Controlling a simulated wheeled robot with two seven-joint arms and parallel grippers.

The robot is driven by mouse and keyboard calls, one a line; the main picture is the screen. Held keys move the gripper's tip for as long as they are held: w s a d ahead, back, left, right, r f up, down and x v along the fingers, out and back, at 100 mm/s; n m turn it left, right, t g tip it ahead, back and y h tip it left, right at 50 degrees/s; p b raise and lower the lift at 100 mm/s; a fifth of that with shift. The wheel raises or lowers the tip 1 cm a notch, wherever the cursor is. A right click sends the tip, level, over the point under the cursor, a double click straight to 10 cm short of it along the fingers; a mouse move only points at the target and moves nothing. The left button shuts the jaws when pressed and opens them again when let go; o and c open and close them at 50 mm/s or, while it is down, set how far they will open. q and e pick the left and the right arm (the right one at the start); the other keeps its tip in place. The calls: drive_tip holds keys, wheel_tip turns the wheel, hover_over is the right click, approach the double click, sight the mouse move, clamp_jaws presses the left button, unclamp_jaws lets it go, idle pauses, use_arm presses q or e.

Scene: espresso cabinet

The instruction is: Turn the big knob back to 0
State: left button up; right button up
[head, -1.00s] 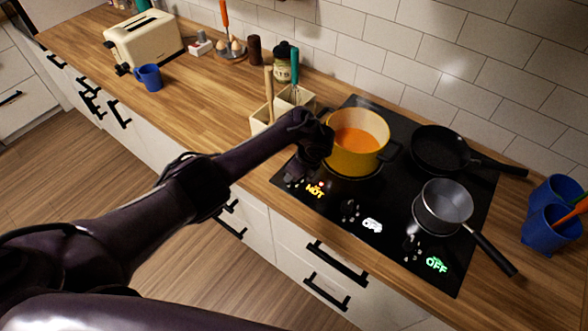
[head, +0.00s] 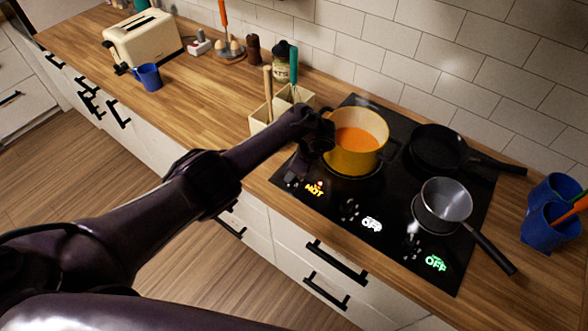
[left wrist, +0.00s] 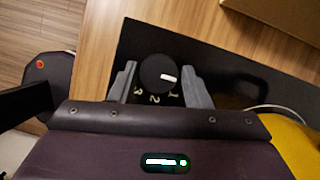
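The big knob (left wrist: 157,70) is black and round with a white pointer mark at its right side. The numerals 1, 2 and 3 show around its lower edge in the left wrist view; no 0 is readable. My left gripper (left wrist: 159,82) is open, with one finger on each side of the knob and small gaps visible. In the head view my left gripper (head: 299,165) is low over the stove's (head: 389,225) front left corner and hides the knob. An orange HOT display (head: 315,189) glows beside it. My right gripper is not in view.
A yellow pot (head: 355,158) with orange contents stands close behind my left gripper. A black frying pan (head: 440,148) and a grey saucepan (head: 444,205) sit further right. Blue cups (head: 549,228) are at the right.

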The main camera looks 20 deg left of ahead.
use_arm(q)
drive_tip(key=shift+o, duration=1.3)
drive_tip(key=v, duration=0.7)
drive_tip(key=shift+r+p, duration=0.3)
drive_tip(key=shift+r, duration=0.1)
drive_tip(key=shift+d, duration=0.15)
